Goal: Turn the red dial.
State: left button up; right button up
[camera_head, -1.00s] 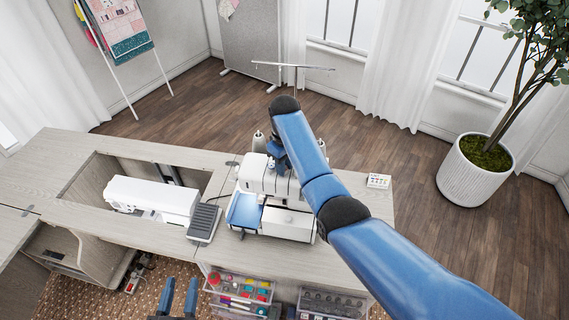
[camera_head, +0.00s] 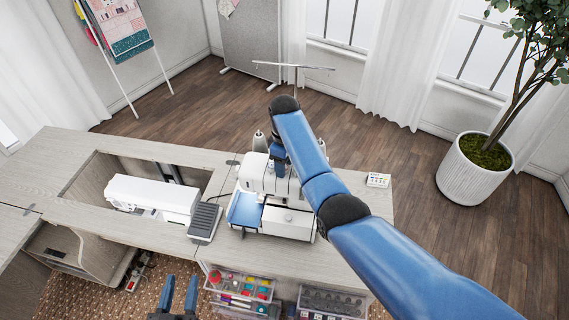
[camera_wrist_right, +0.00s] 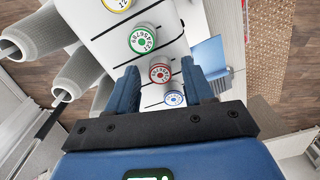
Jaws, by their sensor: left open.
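The red dial (camera_wrist_right: 160,73) is a small round knob with a numbered white rim on the white face of the serger (camera_head: 270,207). In the right wrist view it lies between the two fingers of my right gripper (camera_wrist_right: 159,76), with a gap on each side. That gripper is open. My left gripper (camera_head: 180,284) is open and empty in front of the cabinet, low in the head view.
A green dial (camera_wrist_right: 142,39) and a blue dial (camera_wrist_right: 174,98) flank the red one in a row. Grey thread cones (camera_wrist_right: 75,75) stand beside the dials. A white sewing machine (camera_head: 150,197) and a foot pedal (camera_head: 204,221) are left of the serger. A small card (camera_head: 378,180) lies on the right.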

notch_tip(320, 180, up, 8)
jog(key=shift+f+b, duration=0.15)
jog(key=shift+b, duration=1)
jog(key=shift+r+p, duration=1.1)
jog(key=shift+r, duration=0.5)
